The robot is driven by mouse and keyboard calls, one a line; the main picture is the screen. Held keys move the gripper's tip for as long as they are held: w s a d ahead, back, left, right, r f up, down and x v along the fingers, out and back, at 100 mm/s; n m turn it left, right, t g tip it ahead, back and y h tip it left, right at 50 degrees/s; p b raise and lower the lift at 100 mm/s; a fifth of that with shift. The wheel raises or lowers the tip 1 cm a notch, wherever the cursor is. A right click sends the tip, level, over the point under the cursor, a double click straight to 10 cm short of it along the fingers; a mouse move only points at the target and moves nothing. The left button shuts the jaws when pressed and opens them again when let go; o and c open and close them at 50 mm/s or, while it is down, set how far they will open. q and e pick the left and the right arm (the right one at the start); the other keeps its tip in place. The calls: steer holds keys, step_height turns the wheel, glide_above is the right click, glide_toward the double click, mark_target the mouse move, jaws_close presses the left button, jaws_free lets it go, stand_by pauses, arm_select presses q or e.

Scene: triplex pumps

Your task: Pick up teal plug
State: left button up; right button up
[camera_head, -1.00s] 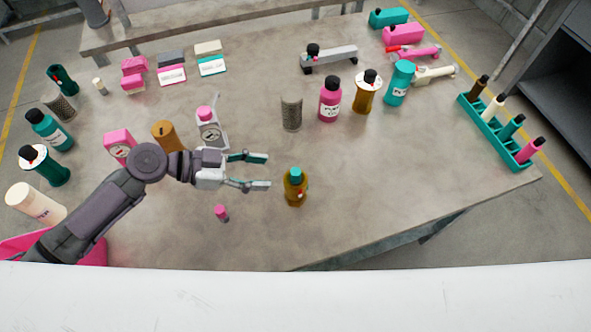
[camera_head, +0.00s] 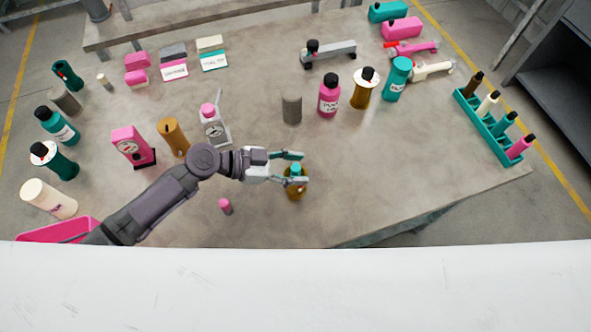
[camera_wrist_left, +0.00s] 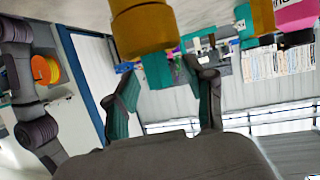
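The teal plug (camera_head: 296,169) sits on top of an amber bottle (camera_head: 294,191) near the middle of the table. In the left wrist view, which is turned upside down, the teal plug (camera_wrist_left: 157,71) hangs below the amber bottle (camera_wrist_left: 146,27). My left gripper (camera_head: 297,168) is open, with one finger on each side of the plug. In the left wrist view the fingers of the left gripper (camera_wrist_left: 162,85) stand apart, with narrow gaps seen beside the plug. The fingers partly cover the bottle in the head view. My right gripper is not in view.
A small pink plug (camera_head: 226,206) stands left of the amber bottle. A grey cylinder (camera_head: 291,109) and a pink bottle (camera_head: 329,95) stand behind it. A teal rack (camera_head: 490,122) lies at the right. The table right of the bottle is clear.

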arm_select(q)
jaws_close()
steer(key=shift+r, duration=0.1)
